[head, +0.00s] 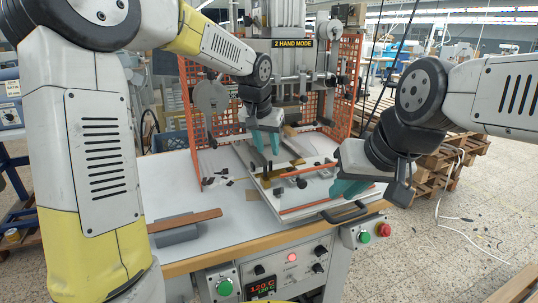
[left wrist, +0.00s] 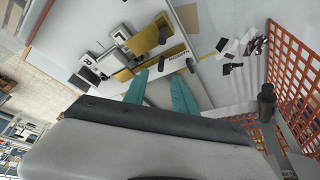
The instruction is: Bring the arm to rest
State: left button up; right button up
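My left gripper (head: 267,143) comes in from the upper left over the bed of the stamping press (head: 286,45). Its teal fingers also show in the left wrist view (left wrist: 160,86), spread apart with nothing clearly held between them. They point toward a yellow strip (left wrist: 158,63) and small fixtures on the white bed; whether they touch anything is unclear. My right gripper (head: 349,188) is at the right front of the bed plate (head: 268,197), near its black handle (head: 345,212). Its teal fingers overlap in view, so their opening is hidden.
Orange mesh guards (head: 349,85) flank the press. A brown strip (head: 185,220) lies on a grey block (head: 178,235) at the table's left front. Dark scraps (head: 217,181) lie near the left guard. Button boxes (head: 365,232) line the front edge. White tabletop (head: 165,185) is clear on the left.

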pick_arm(q)
jog(key=shift+s+r, duration=0.1)
jog(key=shift+r, duration=0.15)
jog(key=shift+a, duration=0.15)
jog(key=s+a+r+n, duration=0.2)
jog(key=s+a+r, duration=0.3)
jog(key=s+a, duration=0.6)
jog(key=s+a+f+n+t, duration=0.1)
jog(key=s+a+f+t, duration=0.1)
jog(key=s, duration=1.3)
jog(key=shift+s+a+n, duration=0.3)
jog(key=shift+n, duration=0.1)
dwell(0.9)
